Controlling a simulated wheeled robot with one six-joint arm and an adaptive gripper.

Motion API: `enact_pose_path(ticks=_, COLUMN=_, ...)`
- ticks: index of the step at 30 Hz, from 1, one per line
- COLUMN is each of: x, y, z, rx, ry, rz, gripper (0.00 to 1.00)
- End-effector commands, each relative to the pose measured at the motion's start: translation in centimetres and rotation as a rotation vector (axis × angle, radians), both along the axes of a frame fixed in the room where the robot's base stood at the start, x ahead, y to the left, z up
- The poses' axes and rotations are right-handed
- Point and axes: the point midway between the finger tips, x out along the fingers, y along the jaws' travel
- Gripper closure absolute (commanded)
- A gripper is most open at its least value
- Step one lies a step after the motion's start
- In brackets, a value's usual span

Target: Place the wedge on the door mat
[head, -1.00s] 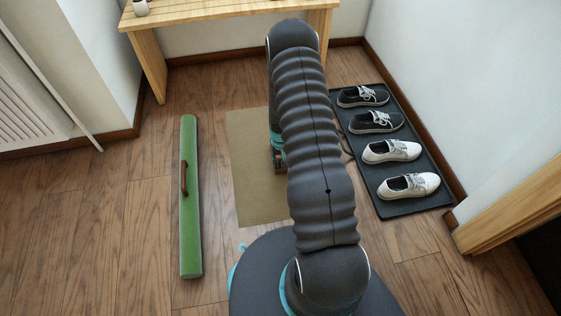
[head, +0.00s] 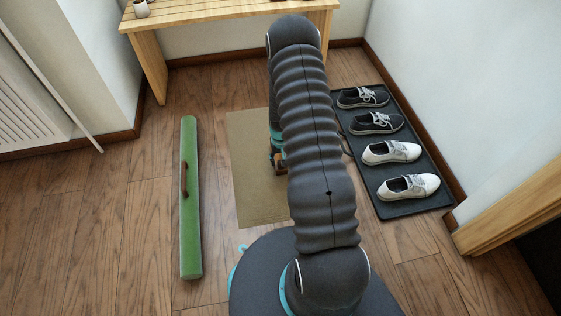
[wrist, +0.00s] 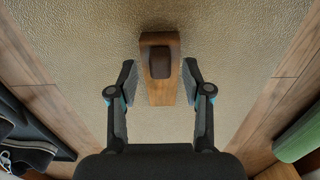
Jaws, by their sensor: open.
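The wedge (wrist: 160,98) is a wooden block with a dark brown pad on it. In the wrist view it appears to lie on the tan door mat (wrist: 230,45), well inside its edges. My gripper (wrist: 159,74) is open, with one finger on each side of the wedge and a gap showing on both sides. In the head view my arm covers the right part of the mat (head: 252,190), and only a small brown bit of the wedge shows beside my gripper.
A green draft stopper (head: 190,230) with a brown handle lies left of the mat. A black tray (head: 395,208) with several shoes is at the right wall. A wooden bench (head: 230,12) stands behind. Wooden floor is clear at the left.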

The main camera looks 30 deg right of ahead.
Motion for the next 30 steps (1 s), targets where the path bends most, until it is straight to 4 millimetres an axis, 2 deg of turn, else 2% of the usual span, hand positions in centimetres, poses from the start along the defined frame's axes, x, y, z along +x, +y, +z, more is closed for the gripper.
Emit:
enact_pose_path(ticks=1, x=0.1, y=0.0, z=1.2, rx=-0.001, ry=-0.002, rz=0.0, gripper=0.51)
enact_pose_path(ticks=9, x=0.1, y=0.0, z=6.7, rx=-0.001, ry=-0.003, rz=0.0, gripper=0.51)
enact_pose_path(ticks=15, x=0.0, y=0.0, z=9.4, rx=-0.001, ry=-0.002, rz=0.0, gripper=0.51)
enact_pose_path(ticks=20, x=0.1, y=0.0, z=10.6, rx=-0.001, ry=-0.003, rz=0.001, gripper=0.51)
enact_pose_path(ticks=23, x=0.3, y=0.4, z=12.3, rx=-0.004, ry=-0.013, rz=0.008, gripper=0.51)
enact_pose_path(ticks=26, x=0.7, y=1.0, z=15.6, rx=-0.012, ry=-0.039, rz=0.021, gripper=0.51)
enact_pose_path(ticks=30, x=0.6, y=2.6, z=21.8, rx=-0.024, ry=-0.083, rz=0.046, gripper=0.51)
